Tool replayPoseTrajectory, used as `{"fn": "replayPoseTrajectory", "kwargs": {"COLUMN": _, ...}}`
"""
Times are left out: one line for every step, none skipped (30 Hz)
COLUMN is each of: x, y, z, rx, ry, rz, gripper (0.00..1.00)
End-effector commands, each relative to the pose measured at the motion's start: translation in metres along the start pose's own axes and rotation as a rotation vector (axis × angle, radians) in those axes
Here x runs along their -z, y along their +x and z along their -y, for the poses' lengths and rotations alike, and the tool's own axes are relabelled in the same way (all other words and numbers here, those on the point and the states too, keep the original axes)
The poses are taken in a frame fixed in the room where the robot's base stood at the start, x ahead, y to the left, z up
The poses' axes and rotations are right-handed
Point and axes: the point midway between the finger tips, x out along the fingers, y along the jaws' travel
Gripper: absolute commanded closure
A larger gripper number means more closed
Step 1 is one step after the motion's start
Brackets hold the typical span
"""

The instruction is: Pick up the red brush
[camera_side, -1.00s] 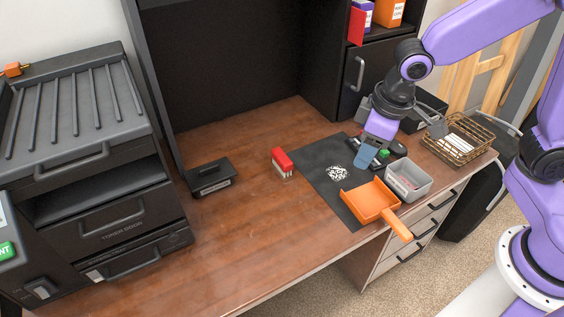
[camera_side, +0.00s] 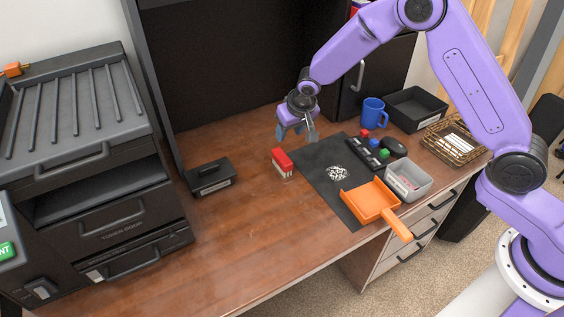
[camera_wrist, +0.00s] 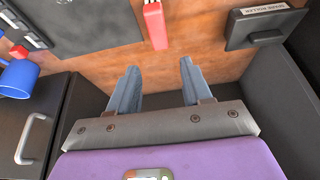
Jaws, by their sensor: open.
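A dark mat (camera_side: 352,208) holds a pale pile (camera_side: 338,173) and an orange dustpan (camera_side: 371,200). A black box (camera_side: 210,178) sits left of the brush. A blue mug (camera_side: 373,113), colored blocks and a grey bin (camera_side: 408,182) stand right. The cabinet is close behind my gripper.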

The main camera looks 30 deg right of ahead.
Motion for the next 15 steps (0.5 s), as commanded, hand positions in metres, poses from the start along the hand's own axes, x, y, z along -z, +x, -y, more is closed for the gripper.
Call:
{"fn": "replayPoseTrajectory", "kwargs": {"x": 0.000, "y": 0.005, "z": 0.000, "rx": -0.001, "ry": 0.001, "rz": 0.001, "gripper": 0.51}}
{"fn": "replayPoseTrajectory", "kwargs": {"x": 0.000, "y": 0.009, "z": 0.000, "rx": -0.002, "ry": 0.000, "rz": 0.001, "gripper": 0.51}}
{"fn": "replayPoseTrajectory", "kwargs": {"x": 0.000, "y": 0.014, "z": -0.001, "rx": -0.002, "ry": -0.001, "rz": 0.002, "gripper": 0.51}}
{"fn": "replayPoseTrajectory", "kwargs": {"x": -0.001, "y": 0.018, "z": -0.001, "rx": -0.002, "ry": -0.001, "rz": 0.003, "gripper": 0.51}}
{"fn": "replayPoseTrajectory", "kwargs": {"x": -0.001, "y": 0.023, "z": -0.001, "rx": -0.002, "ry": 0.000, "rz": 0.003, "gripper": 0.51}}
{"fn": "replayPoseTrajectory", "kwargs": {"x": -0.001, "y": 0.029, "z": -0.001, "rx": -0.001, "ry": 0.000, "rz": 0.002, "gripper": 0.51}}
{"fn": "replayPoseTrajectory", "kwargs": {"x": -0.001, "y": 0.034, "z": -0.001, "rx": -0.001, "ry": -0.001, "rz": 0.002, "gripper": 0.51}}
{"fn": "replayPoseTrajectory", "kwargs": {"x": -0.001, "y": 0.039, "z": -0.001, "rx": -0.002, "ry": -0.002, "rz": 0.003, "gripper": 0.51}}
{"fn": "replayPoseTrajectory", "kwargs": {"x": -0.001, "y": 0.045, "z": -0.001, "rx": -0.002, "ry": -0.001, "rz": 0.003, "gripper": 0.51}}
{"fn": "replayPoseTrajectory", "kwargs": {"x": -0.002, "y": 0.050, "z": -0.001, "rx": -0.002, "ry": -0.001, "rz": 0.004, "gripper": 0.51}}
{"fn": "replayPoseTrajectory", "kwargs": {"x": -0.001, "y": 0.054, "z": -0.001, "rx": -0.001, "ry": 0.000, "rz": 0.002, "gripper": 0.51}}
{"fn": "replayPoseTrajectory", "kwargs": {"x": -0.001, "y": 0.060, "z": -0.001, "rx": -0.002, "ry": -0.001, "rz": 0.003, "gripper": 0.51}}
{"fn": "replayPoseTrajectory", "kwargs": {"x": -0.001, "y": 0.065, "z": -0.001, "rx": -0.001, "ry": -0.001, "rz": 0.002, "gripper": 0.51}}
{"fn": "replayPoseTrajectory", "kwargs": {"x": -0.001, "y": 0.070, "z": -0.001, "rx": -0.001, "ry": -0.001, "rz": 0.002, "gripper": 0.51}}
{"fn": "replayPoseTrajectory", "kwargs": {"x": -0.001, "y": 0.075, "z": -0.001, "rx": -0.001, "ry": -0.002, "rz": 0.002, "gripper": 0.51}}
